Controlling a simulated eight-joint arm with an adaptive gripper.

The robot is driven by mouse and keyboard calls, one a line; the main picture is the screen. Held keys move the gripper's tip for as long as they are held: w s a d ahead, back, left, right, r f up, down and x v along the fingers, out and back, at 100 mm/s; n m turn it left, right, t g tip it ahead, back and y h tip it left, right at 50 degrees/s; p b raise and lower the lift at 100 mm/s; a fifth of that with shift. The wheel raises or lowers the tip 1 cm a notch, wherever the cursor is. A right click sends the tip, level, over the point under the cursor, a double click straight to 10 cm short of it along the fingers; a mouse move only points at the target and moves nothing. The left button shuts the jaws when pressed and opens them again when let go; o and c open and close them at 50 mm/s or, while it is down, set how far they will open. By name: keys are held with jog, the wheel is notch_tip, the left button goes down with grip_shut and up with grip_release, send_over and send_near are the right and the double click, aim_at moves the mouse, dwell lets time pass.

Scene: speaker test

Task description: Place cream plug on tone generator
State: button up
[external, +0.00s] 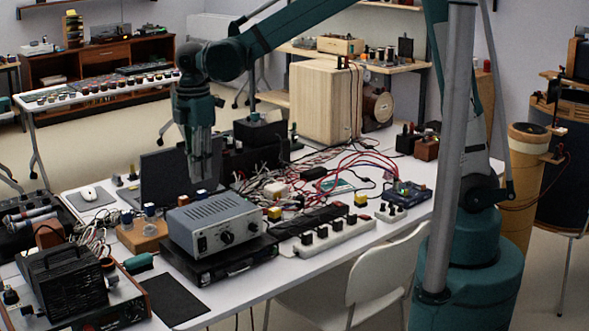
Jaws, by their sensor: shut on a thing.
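A grey metal box with dials and a dark knob, which looks like the tone generator (215,229), stands on a black flat unit near the front of the white table. My gripper (203,181) points straight down above the back of this box, its fingers close together. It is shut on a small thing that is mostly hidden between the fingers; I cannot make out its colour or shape. A small pale and blue piece (202,194) shows just below the fingertips; I cannot tell whether it touches them. A cream block (276,190) lies among the wires to the right.
Red and white wires (345,165) tangle across the table's middle. A power strip (325,232) with black plugs lies right of the box. A laptop (165,178) stands behind it. A black ribbed unit (68,285) is front left; a white chair (375,275) is in front.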

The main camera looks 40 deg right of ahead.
jog(key=p, duration=0.7)
send_over(204, 209)
jog(key=shift+m, duration=0.4)
jog(key=shift+s+f, duration=0.15)
jog(key=shift+f, duration=2.55)
jog(key=shift+a+f, duration=0.1)
jog(key=shift+f, duration=3.05)
jog(key=shift+f, duration=0.1)
jog(key=shift+f, duration=1.75)
jog(key=shift+f, duration=0.2)
